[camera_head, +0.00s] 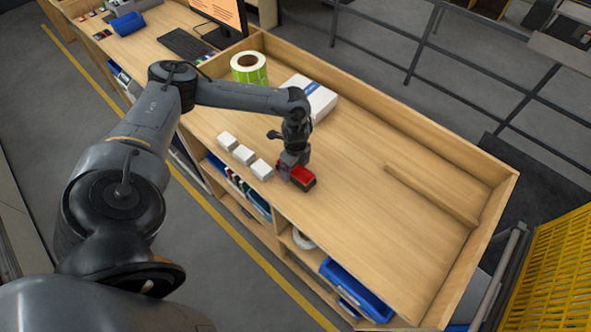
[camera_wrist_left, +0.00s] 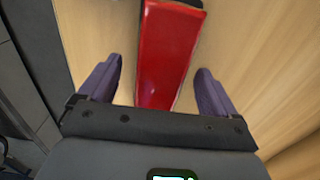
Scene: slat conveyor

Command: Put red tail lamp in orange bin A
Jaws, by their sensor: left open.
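The red tail lamp (camera_head: 302,177) lies on the wooden tabletop near its front edge. It also shows in the left wrist view (camera_wrist_left: 165,55) as a red block with a dark end at the top. My left gripper (camera_head: 289,171) is directly over the lamp. In the left wrist view its two fingers (camera_wrist_left: 155,85) are apart, one on each side of the lamp, with gaps between fingers and lamp. No bin marked A is clearly readable, and no orange bin shows. My right gripper is not in view.
Several small white boxes (camera_head: 243,155) stand left of the lamp. A roll of green labels (camera_head: 249,68) and a white carton (camera_head: 314,98) stand farther back. A wooden bar (camera_head: 430,194) lies at right. A blue bin (camera_head: 355,288) sits below the front edge. The tabletop right of the lamp is clear.

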